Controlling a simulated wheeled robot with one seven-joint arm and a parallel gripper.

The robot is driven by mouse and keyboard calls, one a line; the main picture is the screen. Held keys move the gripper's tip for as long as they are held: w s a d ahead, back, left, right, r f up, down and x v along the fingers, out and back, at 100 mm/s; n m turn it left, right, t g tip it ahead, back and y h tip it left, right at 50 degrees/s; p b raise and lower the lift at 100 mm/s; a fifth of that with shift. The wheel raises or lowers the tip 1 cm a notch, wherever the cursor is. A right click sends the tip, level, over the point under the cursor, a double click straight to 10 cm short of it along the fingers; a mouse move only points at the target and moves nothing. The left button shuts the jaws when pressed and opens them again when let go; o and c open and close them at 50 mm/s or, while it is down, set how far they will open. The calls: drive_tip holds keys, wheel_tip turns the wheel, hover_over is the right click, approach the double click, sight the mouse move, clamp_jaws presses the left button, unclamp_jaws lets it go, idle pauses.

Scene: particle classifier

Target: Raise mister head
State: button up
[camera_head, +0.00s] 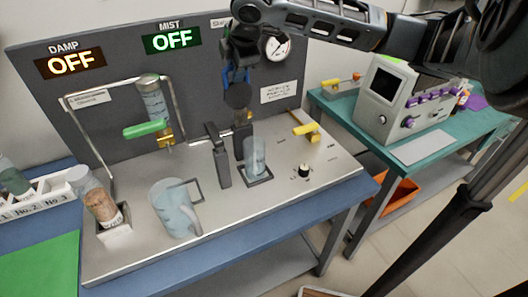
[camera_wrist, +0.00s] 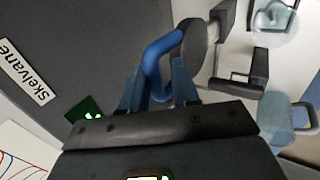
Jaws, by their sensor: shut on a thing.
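The mister head (camera_head: 238,96) is a dark round piece above the steel bench, with a blue curved handle. In the wrist view the dark head (camera_wrist: 195,40) and the blue handle (camera_wrist: 152,62) are close up. My gripper (camera_head: 237,74) reaches down from above, and its fingers (camera_wrist: 157,90) are shut on the blue handle. A clear glass cup (camera_head: 255,157) stands on a small square base below the head. My gripper partly hides the handle in the head view.
A clear pitcher (camera_head: 174,208) stands front left. A green lever (camera_head: 145,129) is beside a clear cylinder (camera_head: 152,97). A jar of brown grains (camera_head: 102,205) is at far left. A yellow lever (camera_head: 306,129) and black knob (camera_head: 304,171) are to the right. A gauge (camera_head: 280,45) is on the panel.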

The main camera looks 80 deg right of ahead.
drive_tip(key=shift+d+f, duration=0.1)
drive_tip(key=shift+f, duration=0.35)
drive_tip(key=o, duration=0.5)
drive_tip(key=v, duration=0.7)
drive_tip(key=shift+r, duration=0.2)
drive_tip(key=shift+w+d, duration=0.1)
